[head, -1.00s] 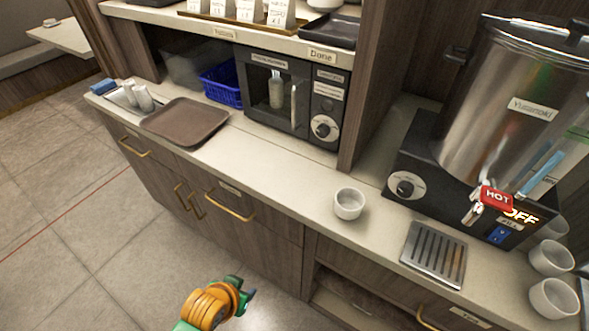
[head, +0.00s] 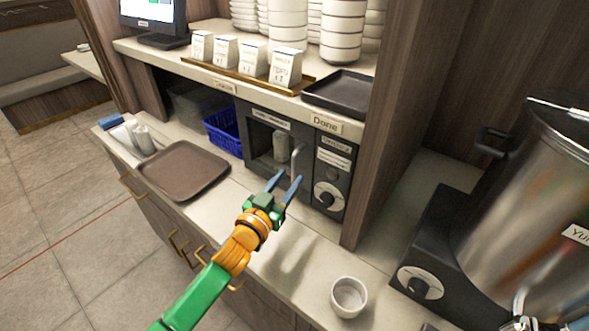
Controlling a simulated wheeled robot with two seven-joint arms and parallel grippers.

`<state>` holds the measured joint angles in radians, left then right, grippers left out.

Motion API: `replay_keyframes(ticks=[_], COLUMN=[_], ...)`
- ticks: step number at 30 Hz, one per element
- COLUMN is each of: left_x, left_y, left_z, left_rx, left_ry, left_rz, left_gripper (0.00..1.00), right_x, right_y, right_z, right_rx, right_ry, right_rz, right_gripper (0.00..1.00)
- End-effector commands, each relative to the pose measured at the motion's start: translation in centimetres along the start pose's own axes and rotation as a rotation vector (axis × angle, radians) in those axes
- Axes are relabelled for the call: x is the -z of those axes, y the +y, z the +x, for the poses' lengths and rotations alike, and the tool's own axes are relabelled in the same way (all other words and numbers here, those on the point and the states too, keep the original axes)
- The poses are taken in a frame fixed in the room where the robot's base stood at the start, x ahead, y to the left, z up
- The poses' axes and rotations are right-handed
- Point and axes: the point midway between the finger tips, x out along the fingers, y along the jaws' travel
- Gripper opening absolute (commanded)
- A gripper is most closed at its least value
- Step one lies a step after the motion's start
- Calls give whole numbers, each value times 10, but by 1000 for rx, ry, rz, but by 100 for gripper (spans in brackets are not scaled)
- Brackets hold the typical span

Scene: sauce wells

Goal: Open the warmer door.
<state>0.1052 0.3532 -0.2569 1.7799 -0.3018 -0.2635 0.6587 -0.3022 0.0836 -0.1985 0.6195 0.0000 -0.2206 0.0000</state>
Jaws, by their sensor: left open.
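The warmer (head: 329,193) is a dark box under the shelf, with a dial on its right panel. Its door (head: 258,138) looks closed, and a bottle-like shape shows through its window. The upright pale door handle (head: 295,160) is at the door's right side. My left gripper (head: 285,182) is open in front of the door, its two blue fingers pointing up toward the handle. The fingertips are close to the handle's lower end; I cannot tell whether they touch it. The gripper hides the door's lower right part.
A brown tray (head: 183,170) lies on the counter to the left, with a blue basket (head: 222,131) behind it. A white cup (head: 348,297) stands on the counter at the front right. A large steel urn (head: 520,220) is at the right.

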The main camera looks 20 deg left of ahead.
Motion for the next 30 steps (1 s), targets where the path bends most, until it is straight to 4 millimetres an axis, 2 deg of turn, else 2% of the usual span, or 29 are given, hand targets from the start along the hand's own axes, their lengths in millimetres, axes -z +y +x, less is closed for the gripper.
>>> replay_keyframes(ticks=[3,6,14,15,19,20,30], left_x=[1,0,-1,-1,-1,-1,-1], left_y=[0,0,0,0,0,0,0], left_z=[16,23,25,25,25,25,25], left_rx=[1,1,1,1,1,1,1], left_ry=[0,-1,-2,-2,-2,-2,-2], left_rz=[-1,-1,0,0,0,0,0], left_gripper=[45,45,45,39,4,0,0], right_x=[-3,-2,3,3,3,3,3], right_y=[-2,-3,-4,-4,-4,-4,-3], right_z=[-2,-2,-2,-2,-2,-2,-2], right_rx=[3,5,6,6,6,6,5], right_ry=[-6,-4,5,5,5,5,5], right_rz=[0,1,0,0,0,0,0], right_gripper=[50,50,50,50,50,50,50])
